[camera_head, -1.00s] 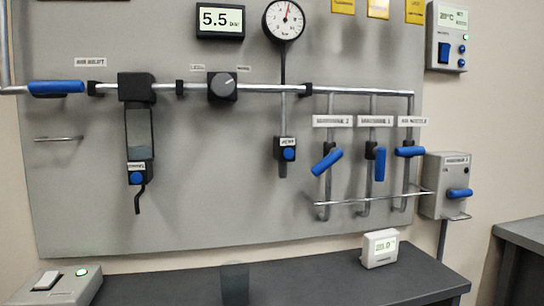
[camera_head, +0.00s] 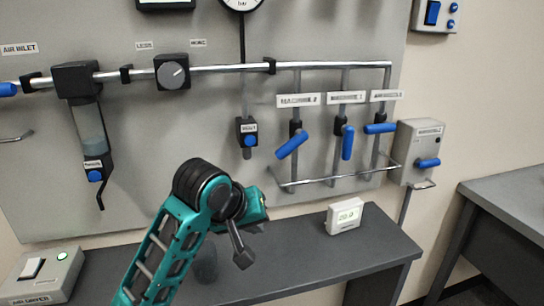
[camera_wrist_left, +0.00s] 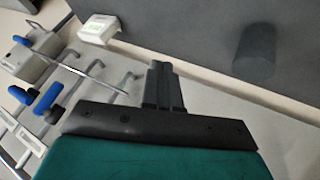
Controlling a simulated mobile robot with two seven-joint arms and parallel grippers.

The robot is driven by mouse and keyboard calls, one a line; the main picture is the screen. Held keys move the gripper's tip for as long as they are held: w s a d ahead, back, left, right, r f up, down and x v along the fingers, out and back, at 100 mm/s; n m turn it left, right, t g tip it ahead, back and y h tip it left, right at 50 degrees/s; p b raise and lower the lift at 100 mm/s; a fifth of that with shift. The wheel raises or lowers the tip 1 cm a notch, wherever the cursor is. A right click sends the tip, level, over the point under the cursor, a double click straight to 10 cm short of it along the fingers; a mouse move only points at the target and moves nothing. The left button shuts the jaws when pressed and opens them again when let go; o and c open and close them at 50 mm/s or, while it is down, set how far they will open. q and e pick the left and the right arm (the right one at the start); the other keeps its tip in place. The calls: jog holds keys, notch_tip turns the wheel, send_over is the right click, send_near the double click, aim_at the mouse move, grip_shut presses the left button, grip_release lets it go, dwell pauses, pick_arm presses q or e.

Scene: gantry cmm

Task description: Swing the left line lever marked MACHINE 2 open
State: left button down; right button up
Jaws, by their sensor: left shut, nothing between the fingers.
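The left line lever (camera_head: 292,146) has a blue handle under the left label, MACHINE 2 (camera_head: 299,99). Its handle slants down to the left from its dark valve body. My left arm's teal hand (camera_head: 255,207) is below and left of that lever, in front of the panel and apart from it. Its fingertips are not clear in the head view. In the left wrist view my left gripper (camera_wrist_left: 163,85) has its dark fingers together, with nothing between them. Blue handles show at the left there; I cannot tell which is which. My right gripper is not in view.
The middle lever (camera_head: 347,143) hangs nearly upright and the right lever (camera_head: 381,128) lies level. A metal rail (camera_head: 330,180) runs in front below the levers. A white display (camera_head: 344,216) stands on the dark bench (camera_head: 300,268). A grey box (camera_head: 418,152) with a blue handle is at right.

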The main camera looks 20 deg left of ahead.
aim_at(292, 144)
pick_arm(q)
jog(key=w+a+r+n+t, duration=0.1)
jog(key=w+r+n, duration=0.15)
jog(key=r, duration=0.65)
jog(key=w+r+n+t, duration=0.15)
jog(key=w+r, duration=0.25)
jog(key=r, duration=0.5)
jog(key=a+x, duration=0.1)
jog(key=x, duration=0.8)
jog(key=shift+w+d+f, duration=0.15)
jog(key=shift+w+d, duration=0.15)
jog(key=f+n+t+h+b, duration=0.2)
jog(key=b, duration=0.1)
jog(key=shift+t+h, duration=0.3)
jog(key=shift+t, duration=0.05)
jog(key=shift+r, duration=0.1)
